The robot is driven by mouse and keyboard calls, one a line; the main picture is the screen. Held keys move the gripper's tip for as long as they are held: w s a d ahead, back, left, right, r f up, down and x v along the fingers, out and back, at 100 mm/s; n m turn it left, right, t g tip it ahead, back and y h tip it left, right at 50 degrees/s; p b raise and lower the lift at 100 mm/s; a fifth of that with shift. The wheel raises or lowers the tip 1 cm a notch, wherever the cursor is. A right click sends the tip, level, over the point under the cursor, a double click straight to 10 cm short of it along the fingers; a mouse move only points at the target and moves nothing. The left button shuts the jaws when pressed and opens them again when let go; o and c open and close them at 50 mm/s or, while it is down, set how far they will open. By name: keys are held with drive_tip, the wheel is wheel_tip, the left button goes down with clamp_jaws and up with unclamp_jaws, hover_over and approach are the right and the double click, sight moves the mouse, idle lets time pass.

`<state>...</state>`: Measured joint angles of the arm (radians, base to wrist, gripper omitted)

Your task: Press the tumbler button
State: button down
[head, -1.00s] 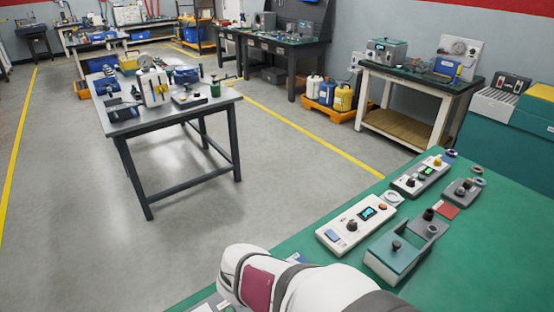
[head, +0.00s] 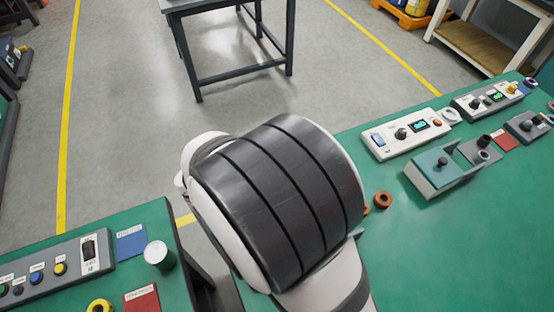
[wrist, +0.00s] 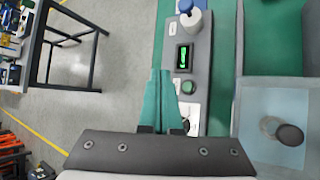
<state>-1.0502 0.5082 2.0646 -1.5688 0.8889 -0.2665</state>
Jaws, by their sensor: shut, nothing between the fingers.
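In the wrist view, a grey control panel (wrist: 203,45) runs lengthwise, with a small screen showing green (wrist: 183,57). A round green button (wrist: 187,88) sits below the screen, and a white part with a blue top (wrist: 192,17) stands at its far end. I cannot tell for sure which button is the tumbler button. In the head view my arm hides the gripper.
In the wrist view a pale translucent box (wrist: 265,105) with a dark knob (wrist: 289,134) is at right. In the head view, panels such as a white one (head: 385,148) line the right green bench, and a button panel (head: 75,262) is on the left bench. A small white cylinder (head: 158,255) stands there.

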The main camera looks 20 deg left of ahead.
drive_tip(key=shift+f, duration=4.25)
drive_tip(key=shift+f, duration=0.4)
drive_tip(key=shift+f, duration=0.35)
drive_tip(key=shift+r, duration=0.75)
drive_tip(key=shift+r, duration=0.1)
wheel_tip(320, 180, up, 5)
drive_tip(key=shift+f, duration=0.1)
